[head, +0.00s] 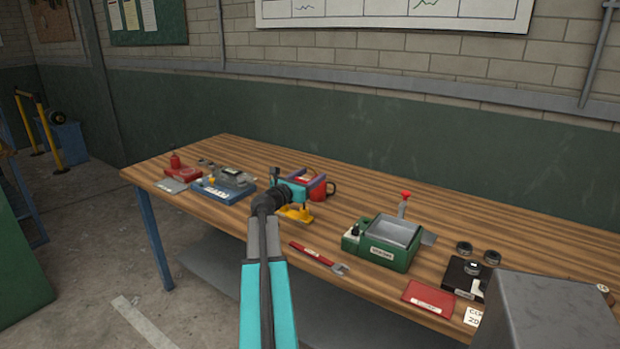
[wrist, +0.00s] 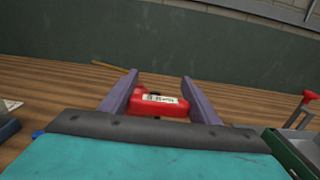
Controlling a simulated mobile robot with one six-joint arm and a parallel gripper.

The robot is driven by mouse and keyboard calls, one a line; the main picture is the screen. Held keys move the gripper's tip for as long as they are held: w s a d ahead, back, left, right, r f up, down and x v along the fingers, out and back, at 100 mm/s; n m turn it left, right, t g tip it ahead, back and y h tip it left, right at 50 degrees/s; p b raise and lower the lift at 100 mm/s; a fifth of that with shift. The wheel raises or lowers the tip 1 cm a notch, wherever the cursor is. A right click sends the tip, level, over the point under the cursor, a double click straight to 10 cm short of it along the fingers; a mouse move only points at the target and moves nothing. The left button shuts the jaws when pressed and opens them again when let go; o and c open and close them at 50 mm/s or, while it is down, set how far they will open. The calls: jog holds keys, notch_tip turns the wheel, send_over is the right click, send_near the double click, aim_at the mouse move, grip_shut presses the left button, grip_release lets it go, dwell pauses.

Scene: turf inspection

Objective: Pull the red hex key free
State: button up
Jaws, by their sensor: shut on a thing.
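My gripper (head: 318,180) is above the middle of the table, with its two purple jaws level. The wrist view shows the jaws (wrist: 160,92) set apart, with a red thing with a white label (wrist: 150,104) spanning the gap between them. In the head view a red mug-like thing with a dark handle (head: 316,192) shows just behind and below the jaws. I cannot tell whether the labelled thing is this one. A yellow piece (head: 296,214) stands under the gripper. I cannot make out a hex key for certain; the jaws and arm hide part of this spot.
A red-handled wrench (head: 318,257) lies near the front edge. A green box (head: 392,255) with a red-knobbed lever (head: 404,197) stands right. A blue-based device (head: 220,192) is left. A red booklet (head: 428,299) and black discs lie far right. The table's back strip is clear.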

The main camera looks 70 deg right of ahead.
jog(key=shift+r, duration=0.5)
dwell(0.3)
notch_tip(320, 180, up, 5)
jog(key=p, duration=0.3)
jog(key=shift+f, duration=0.15)
dwell(0.4)
